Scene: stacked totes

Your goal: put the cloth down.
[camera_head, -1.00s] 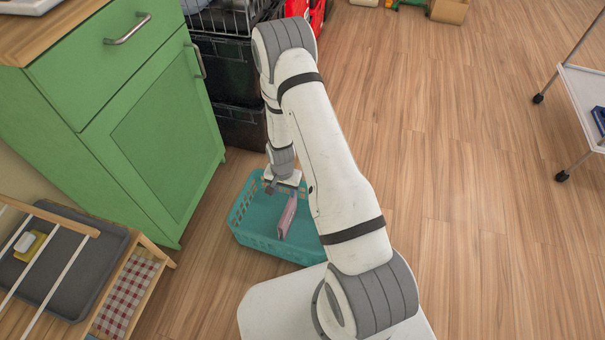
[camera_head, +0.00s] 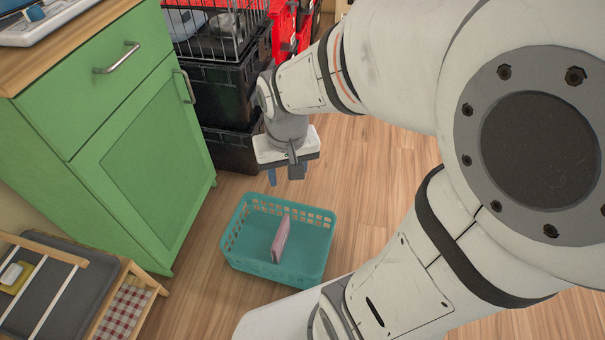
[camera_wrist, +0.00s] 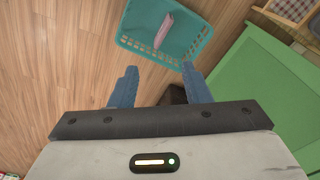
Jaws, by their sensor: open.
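The cloth is a folded pink piece (camera_head: 281,239) standing on edge inside the teal basket (camera_head: 238,262) on the floor. In the wrist view the cloth (camera_wrist: 164,30) also lies within the basket (camera_wrist: 207,32), toward the top of the picture. My gripper (camera_head: 285,178) is above and behind the basket, clear of the cloth. In the wrist view its two blue fingers (camera_wrist: 162,84) stand wide apart with nothing between them.
A green cabinet (camera_head: 140,150) stands left of the basket. Stacked black crates (camera_head: 222,95) and a red crate (camera_head: 283,35) are behind. A wooden rack (camera_head: 140,275) with a checked cloth is at lower left. Wooden floor is free to the right.

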